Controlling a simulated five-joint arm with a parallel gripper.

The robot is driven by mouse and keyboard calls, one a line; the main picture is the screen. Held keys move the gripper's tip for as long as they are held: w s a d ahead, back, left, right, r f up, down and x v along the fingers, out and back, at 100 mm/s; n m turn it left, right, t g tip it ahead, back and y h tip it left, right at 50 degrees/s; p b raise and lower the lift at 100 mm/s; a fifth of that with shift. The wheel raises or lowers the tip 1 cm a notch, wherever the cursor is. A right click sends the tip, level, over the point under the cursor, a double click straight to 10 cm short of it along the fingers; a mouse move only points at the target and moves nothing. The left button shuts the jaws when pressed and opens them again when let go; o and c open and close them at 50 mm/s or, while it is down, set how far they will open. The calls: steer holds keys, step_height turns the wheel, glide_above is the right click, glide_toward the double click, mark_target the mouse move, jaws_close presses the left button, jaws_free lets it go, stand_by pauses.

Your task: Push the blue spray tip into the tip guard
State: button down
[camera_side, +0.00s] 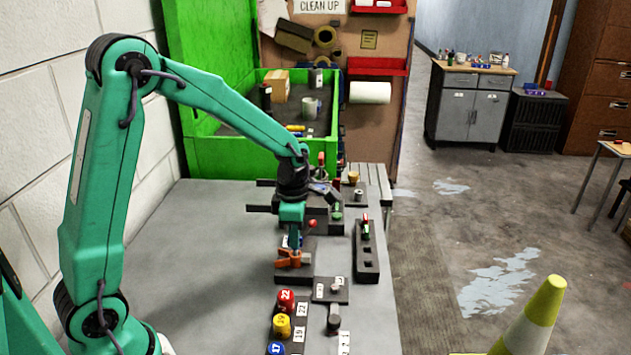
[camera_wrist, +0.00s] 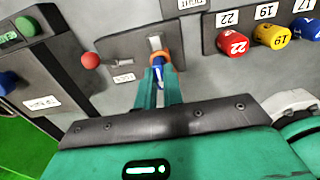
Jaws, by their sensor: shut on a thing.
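My gripper (camera_wrist: 160,88) is shut on the blue spray tip (camera_wrist: 155,80), which shows between the fingertips in the wrist view. The orange tip guard (camera_wrist: 162,57) is right at the far end of the fingers, against or very near the blue tip. I cannot tell how far the tip sits in it. In the side view my gripper (camera_side: 294,243) points down at the orange guard (camera_side: 293,260), which sits on a dark plate. The blue tip is mostly hidden there.
Red (camera_wrist: 233,42), yellow (camera_wrist: 271,36) and blue (camera_wrist: 305,29) numbered caps stand on a dark block to the right in the wrist view. A red ball (camera_wrist: 90,60) is left of the fingers. A dark slotted rack (camera_side: 367,260) is right of the guard in the side view.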

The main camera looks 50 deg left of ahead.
steer(key=shift+f, duration=0.85)
steer(key=c, duration=1.5)
jaws_free()
steer(key=shift+o, duration=0.7)
steer(key=shift+o, duration=1.2)
steer(key=shift+r, duration=0.15)
steer(key=shift+r, duration=3.35)
steer(key=shift+s+r, duration=0.1)
